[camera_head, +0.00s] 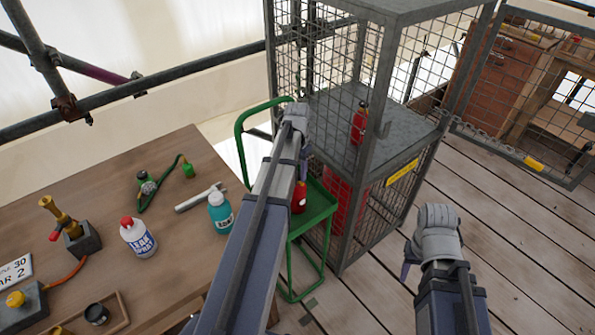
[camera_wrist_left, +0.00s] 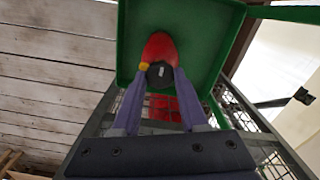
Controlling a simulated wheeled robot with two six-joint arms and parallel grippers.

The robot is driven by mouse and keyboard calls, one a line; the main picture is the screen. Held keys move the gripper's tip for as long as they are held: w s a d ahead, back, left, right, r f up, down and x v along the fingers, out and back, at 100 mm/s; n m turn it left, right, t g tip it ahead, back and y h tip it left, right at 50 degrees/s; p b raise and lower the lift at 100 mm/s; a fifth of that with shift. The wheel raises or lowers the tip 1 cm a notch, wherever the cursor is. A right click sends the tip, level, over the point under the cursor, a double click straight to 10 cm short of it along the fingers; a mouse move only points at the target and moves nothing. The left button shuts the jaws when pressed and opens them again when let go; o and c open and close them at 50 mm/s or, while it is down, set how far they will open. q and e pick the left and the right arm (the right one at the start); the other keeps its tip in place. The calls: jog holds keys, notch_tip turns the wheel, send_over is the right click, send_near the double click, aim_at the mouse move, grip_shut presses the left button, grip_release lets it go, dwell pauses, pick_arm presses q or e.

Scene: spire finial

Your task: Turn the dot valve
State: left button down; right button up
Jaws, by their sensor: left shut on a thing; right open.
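My left gripper (camera_wrist_left: 160,82) is shut on a red canister (camera_wrist_left: 158,47) with a yellow spot on its side and a dark round end facing the wrist camera. In the head view the red canister (camera_head: 299,199) is at the green trolley (camera_head: 319,207), partly behind my left arm. In the left wrist view the green tray (camera_wrist_left: 205,22) is around and behind it. My right gripper (camera_head: 408,268) is open and empty over the plank floor, right of the cage. I cannot tell which part is the dot valve.
A mesh cage (camera_head: 390,90) stands behind the trolley, with a red cylinder (camera_head: 360,122) on its shelf and a larger one below. Its mesh door (camera_head: 520,165) is swung open right. The wooden table (camera_head: 95,190) at left holds bottles, tools and a brass burner (camera_head: 62,215).

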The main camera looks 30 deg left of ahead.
aim_at(298, 174)
pick_arm(q)
jog(key=shift+c, duration=2.2)
grip_release()
notch_tip(298, 174, up, 8)
jog(key=p, duration=0.8)
jog(key=shift+f, duration=0.15)
jog(key=s+d+m, duration=0.1)
jog(key=s+d, duration=0.4)
jog(key=d, duration=0.5)
jog(key=s+d, duration=0.6)
jog(key=d, duration=0.4)
jog(key=s+d+m+y, duration=0.1)
jog(key=s+d, duration=0.4)
jog(key=d, duration=0.5)
jog(key=shift+s+d+m, duration=0.2)
jog(key=shift+d+m, duration=0.1)
jog(key=shift+d, duration=0.05)
